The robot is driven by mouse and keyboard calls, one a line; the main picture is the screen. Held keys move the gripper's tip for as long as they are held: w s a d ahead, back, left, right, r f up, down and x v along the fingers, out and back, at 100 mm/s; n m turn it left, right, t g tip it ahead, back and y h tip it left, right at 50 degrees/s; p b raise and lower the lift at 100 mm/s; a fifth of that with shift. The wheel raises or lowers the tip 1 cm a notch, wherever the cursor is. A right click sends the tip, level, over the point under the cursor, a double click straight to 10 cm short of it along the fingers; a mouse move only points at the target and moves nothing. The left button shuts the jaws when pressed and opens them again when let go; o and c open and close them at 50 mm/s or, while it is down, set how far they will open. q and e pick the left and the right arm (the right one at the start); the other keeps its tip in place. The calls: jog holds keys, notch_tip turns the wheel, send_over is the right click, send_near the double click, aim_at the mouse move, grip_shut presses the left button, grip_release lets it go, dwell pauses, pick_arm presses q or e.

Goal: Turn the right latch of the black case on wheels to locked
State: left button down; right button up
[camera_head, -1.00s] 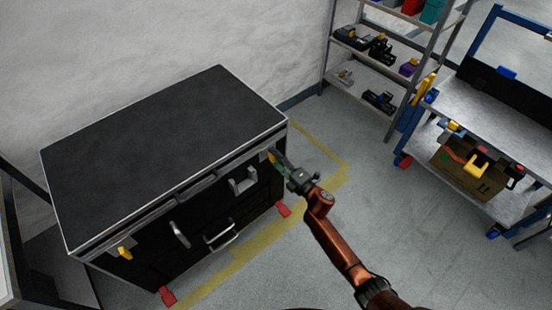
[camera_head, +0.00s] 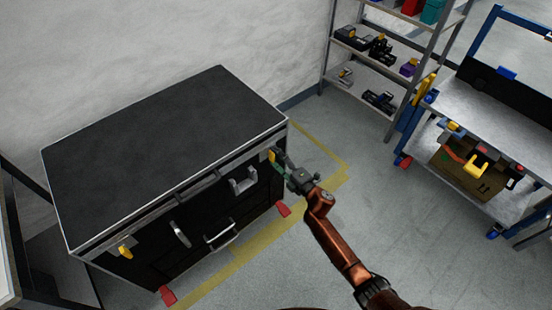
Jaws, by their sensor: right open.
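The black case (camera_head: 165,150) stands against the wall with its lid closed, silver edges and red wheel parts at its foot. Its right latch (camera_head: 271,156) is a small yellow piece near the front's upper right corner. Its left latch (camera_head: 125,252) is a yellow piece near the left end of the front. My right gripper (camera_head: 280,163) is open at the right latch, its fingers close beside the yellow piece. I cannot tell whether they touch it. My left gripper is not in view.
Silver handles (camera_head: 221,232) stick out from the case front. A grey shelf rack (camera_head: 372,97) with several small items stands at the back. A blue-framed cart (camera_head: 500,115) carrying a cardboard box (camera_head: 465,178) stands at the right. The floor between is clear.

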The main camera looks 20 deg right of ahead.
jog(key=v, duration=1.2)
dwell(0.4)
